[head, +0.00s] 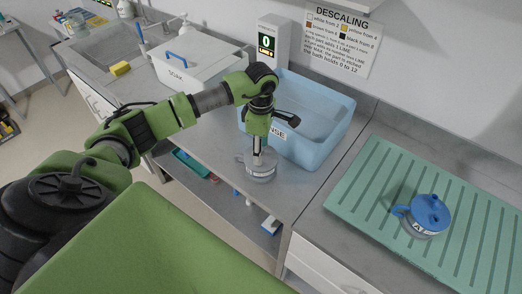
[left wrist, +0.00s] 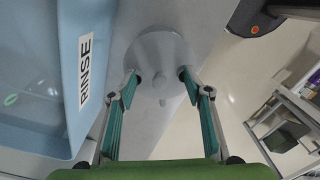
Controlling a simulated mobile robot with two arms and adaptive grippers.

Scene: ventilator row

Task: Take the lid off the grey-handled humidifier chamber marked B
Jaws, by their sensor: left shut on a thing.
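The grey-handled chamber (head: 261,177) stands on the grey counter in front of the blue rinse tub, a pale label on its front and its handle at the left. The label is too small to read. My left gripper (head: 257,154) points down from above and is shut on the top of this chamber, at its lid. In the left wrist view the round grey lid (left wrist: 160,48) lies between the fingertips of my left gripper (left wrist: 160,76). I cannot tell whether the lid is seated or slightly raised. My right gripper is not in view.
The blue RINSE tub (head: 336,134) is just behind the chamber. A white soak box (head: 196,64) stands further left, beside a display post (head: 273,42). A blue chamber marked A (head: 430,214) sits on the ribbed green mat (head: 366,190) at right, which has free room.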

